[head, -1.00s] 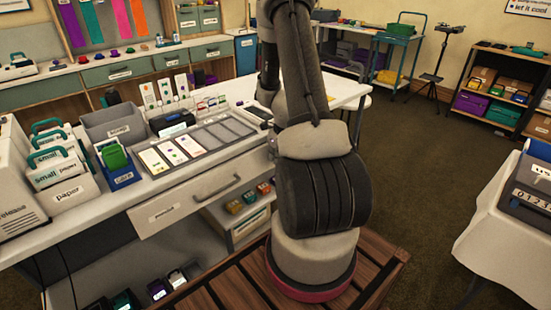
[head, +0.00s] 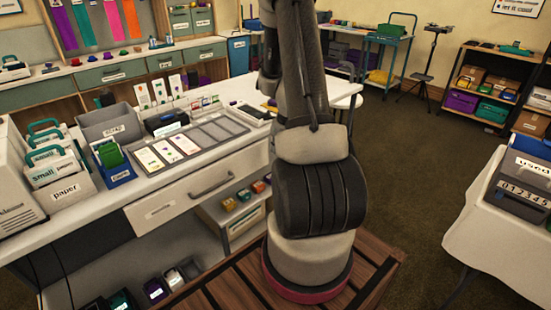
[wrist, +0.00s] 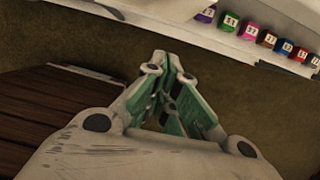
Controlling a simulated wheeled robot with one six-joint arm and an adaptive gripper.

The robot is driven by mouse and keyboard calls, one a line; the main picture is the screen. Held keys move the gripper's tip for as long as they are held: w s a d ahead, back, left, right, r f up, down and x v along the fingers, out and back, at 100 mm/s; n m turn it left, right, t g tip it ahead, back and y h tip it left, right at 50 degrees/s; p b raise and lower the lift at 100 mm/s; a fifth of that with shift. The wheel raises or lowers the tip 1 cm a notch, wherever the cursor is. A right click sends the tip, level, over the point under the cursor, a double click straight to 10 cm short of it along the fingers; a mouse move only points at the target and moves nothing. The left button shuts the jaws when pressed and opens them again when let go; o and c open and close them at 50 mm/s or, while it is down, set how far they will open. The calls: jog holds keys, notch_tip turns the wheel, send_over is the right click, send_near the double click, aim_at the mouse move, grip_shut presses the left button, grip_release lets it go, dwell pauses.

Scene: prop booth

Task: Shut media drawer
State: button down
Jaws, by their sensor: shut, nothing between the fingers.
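A pale drawer front (head: 180,199) with a bar handle (head: 211,188) and a small label sits under the front edge of the white counter in the head view. The label is too blurred to read. From this angle I cannot tell for sure whether the drawer is flush or partly out. My gripper (wrist: 167,72) shows in the wrist view with its green-padded fingers drawn together and empty. Brown floor lies beyond the fingertips, and they touch nothing visible. In the head view my gripper is hidden behind my arm.
The counter holds a grey bin (head: 108,127), a blue bin (head: 119,172) and a card tray (head: 240,130). Small boxes (head: 153,290) sit low beneath it. A white-clothed table (head: 480,215) stands at right. Between them is open carpet (head: 410,170). Numbered coloured containers (wrist: 249,32) line a white surface.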

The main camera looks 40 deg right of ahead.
aim_at(265, 159)
notch_tip(265, 159, up, 4)
jog(key=s+a, duration=0.2)
jog(key=a, duration=0.1)
jog(key=shift+w+d+f, duration=0.1)
jog(key=shift+w+f, duration=1)
jog(key=shift+f, duration=0.5)
jog(key=shift+w+d+f, duration=0.1)
jog(key=shift+w+f, duration=1.05)
jog(key=shift+f, duration=0.4)
jog(key=shift+w+f, duration=1.1)
jog(key=shift+f, duration=0.5)
